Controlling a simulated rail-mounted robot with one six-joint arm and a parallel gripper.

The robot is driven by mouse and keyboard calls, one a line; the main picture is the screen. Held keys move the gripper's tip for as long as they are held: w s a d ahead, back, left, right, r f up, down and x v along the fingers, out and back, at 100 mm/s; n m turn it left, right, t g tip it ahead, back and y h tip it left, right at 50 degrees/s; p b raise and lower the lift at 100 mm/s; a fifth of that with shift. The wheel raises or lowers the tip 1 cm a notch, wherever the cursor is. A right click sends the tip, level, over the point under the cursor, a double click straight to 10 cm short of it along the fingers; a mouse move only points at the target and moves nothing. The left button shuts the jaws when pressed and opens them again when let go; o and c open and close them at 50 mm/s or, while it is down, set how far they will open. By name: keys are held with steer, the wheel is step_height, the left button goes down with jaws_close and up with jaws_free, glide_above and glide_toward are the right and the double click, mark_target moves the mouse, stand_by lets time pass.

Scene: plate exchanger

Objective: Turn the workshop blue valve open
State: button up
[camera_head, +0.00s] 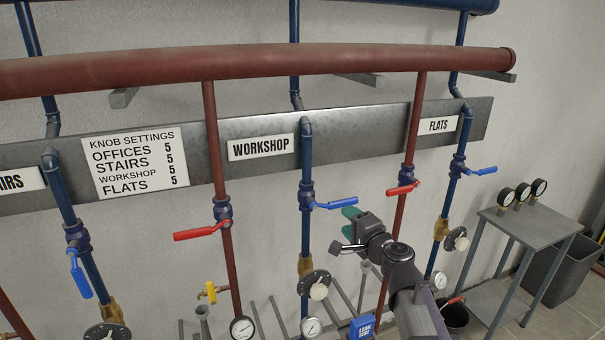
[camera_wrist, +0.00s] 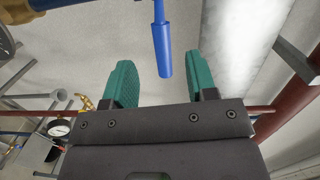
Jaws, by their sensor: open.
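The workshop blue valve (camera_head: 306,195) sits on the blue vertical pipe (camera_head: 306,160) below the WORKSHOP sign (camera_head: 261,147). Its blue lever (camera_head: 337,203) points right, across the pipe. My gripper (camera_head: 343,230), with teal fingers, is just below the lever's free end in the head view. In the wrist view, the lever (camera_wrist: 162,45) hangs down from the top, and its tip shows between the open teal fingers (camera_wrist: 160,72), with space on both sides. Nothing is gripped. I cannot tell the exact depth between fingers and lever.
Red pipes with red levers stand on either side: one lever (camera_head: 201,231) left, another (camera_head: 403,188) right. A knob (camera_head: 319,291) and a gauge (camera_head: 311,328) sit lower on the workshop line. A metal table (camera_head: 528,229) with gauges stands at right.

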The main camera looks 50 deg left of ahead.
mark_target(346, 204)
steer(key=w+a, duration=0.2)
steer(key=a, duration=0.1)
steer(key=w+a+m+t, duration=0.1)
steer(key=w+a, duration=0.1)
steer(key=w, duration=0.1)
steer(key=w+a+m, duration=0.1)
steer(key=w+a, duration=0.1)
steer(key=a, duration=0.1)
steer(key=shift+w+a+f+t, duration=0.1)
steer(key=shift+w+a+t, duration=0.05)
steer(key=shift+a+t, duration=0.25)
steer(key=shift+d, duration=0.1)
jaws_close()
